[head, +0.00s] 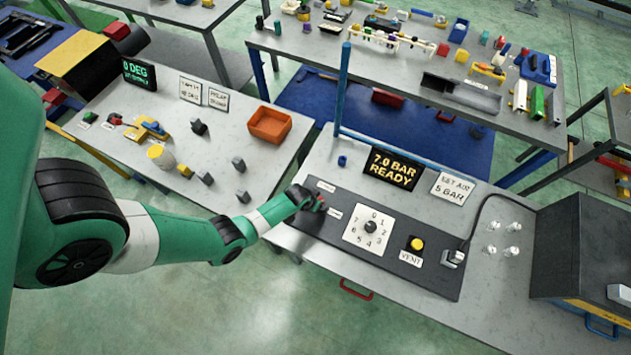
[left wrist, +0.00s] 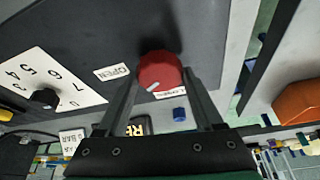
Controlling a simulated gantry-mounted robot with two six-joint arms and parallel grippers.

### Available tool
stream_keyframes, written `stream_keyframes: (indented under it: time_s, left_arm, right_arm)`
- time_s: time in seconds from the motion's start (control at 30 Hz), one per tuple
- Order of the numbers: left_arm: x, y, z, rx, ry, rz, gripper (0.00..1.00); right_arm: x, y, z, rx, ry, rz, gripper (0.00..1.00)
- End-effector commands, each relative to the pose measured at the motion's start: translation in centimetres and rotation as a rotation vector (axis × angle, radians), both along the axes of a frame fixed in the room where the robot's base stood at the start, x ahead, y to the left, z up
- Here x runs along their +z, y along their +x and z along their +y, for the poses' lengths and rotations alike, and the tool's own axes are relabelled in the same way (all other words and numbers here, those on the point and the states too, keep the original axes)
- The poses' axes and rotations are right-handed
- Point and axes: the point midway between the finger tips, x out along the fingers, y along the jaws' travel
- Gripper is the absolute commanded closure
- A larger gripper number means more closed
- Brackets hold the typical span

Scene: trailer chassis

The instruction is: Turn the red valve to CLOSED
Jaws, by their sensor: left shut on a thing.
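The red valve (left wrist: 160,69) is a round knob on the dark panel, seen in the left wrist view. My left gripper (left wrist: 158,80) is shut on it, with one finger on each side. In the head view the gripper (head: 310,201) is at the panel's left end and hides most of the valve. A white pointer mark on the knob aims to the lower left in the wrist view. The OPEN label (left wrist: 112,72) lies left of the knob. My right gripper is not in view.
On the panel are a numbered dial (head: 370,228), a yellow VENT button (head: 416,244) and a cable plug (head: 453,258). A display (head: 392,169) reading 7.0 BAR READY and a SET AIR 5 BAR sign (head: 453,189) stand behind.

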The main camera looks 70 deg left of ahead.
Motion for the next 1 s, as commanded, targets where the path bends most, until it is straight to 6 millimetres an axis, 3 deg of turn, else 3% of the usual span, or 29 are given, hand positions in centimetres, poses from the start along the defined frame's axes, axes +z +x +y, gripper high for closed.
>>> stream_keyframes:
  time_s: [0.37,1.0]
  left_arm:
    - [-0.1,0.3,-0.2,0.354,0.0,0.0,0.87]
    - [-0.1,0.5,-0.2,0.891,-0.001,0.0,0.87]
  right_arm:
    - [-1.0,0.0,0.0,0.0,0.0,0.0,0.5]
    - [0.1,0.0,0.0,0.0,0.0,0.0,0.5]
